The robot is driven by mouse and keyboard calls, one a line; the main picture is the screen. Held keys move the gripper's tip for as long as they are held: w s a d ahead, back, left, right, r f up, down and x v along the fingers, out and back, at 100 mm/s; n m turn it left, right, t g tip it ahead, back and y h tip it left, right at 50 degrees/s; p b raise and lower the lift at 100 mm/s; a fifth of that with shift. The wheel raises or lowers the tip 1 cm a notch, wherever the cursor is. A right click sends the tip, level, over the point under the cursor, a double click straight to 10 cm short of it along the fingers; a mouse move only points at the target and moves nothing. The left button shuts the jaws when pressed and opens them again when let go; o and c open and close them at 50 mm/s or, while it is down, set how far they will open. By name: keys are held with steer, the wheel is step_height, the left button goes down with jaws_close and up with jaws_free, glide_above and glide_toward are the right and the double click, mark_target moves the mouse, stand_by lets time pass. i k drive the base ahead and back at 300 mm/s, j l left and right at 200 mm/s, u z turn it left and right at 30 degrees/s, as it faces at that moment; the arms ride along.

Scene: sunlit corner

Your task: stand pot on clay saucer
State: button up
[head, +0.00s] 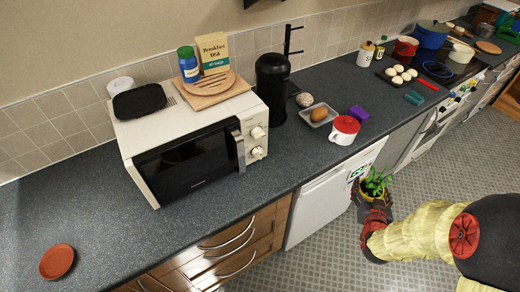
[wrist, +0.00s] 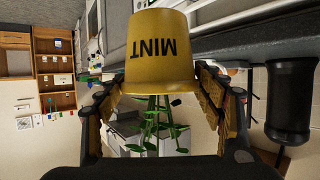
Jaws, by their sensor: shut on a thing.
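The clay saucer (head: 57,261) is a small, round, reddish-brown dish lying empty on the counter at the lower left of the head view. The pot (wrist: 160,48) is yellow, marked MINT, and holds a green leafy plant (head: 376,181). In the head view it looks upright; in the wrist view it appears upside down. My gripper (head: 373,212) is shut on the pot, with fingers on both sides of it in the wrist view. It is in front of the counter's front edge, far to the right of the saucer. The saucer is not seen in the wrist view.
A white microwave (head: 190,140) stands on the counter (head: 110,235) between saucer and pot, with a tea box, jar and boards on top. A black canister (head: 272,75), a grey tray (head: 318,115) and a red-and-white mug (head: 344,130) stand right of it. Counter around the saucer is clear.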

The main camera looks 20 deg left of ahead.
mark_target(57, 262)
steer(key=k+j+u, duration=0.15)
steer(key=u, duration=0.2)
steer(key=k+j+u, duration=0.5)
steer(key=u, duration=0.25)
steer(key=k, duration=0.05)
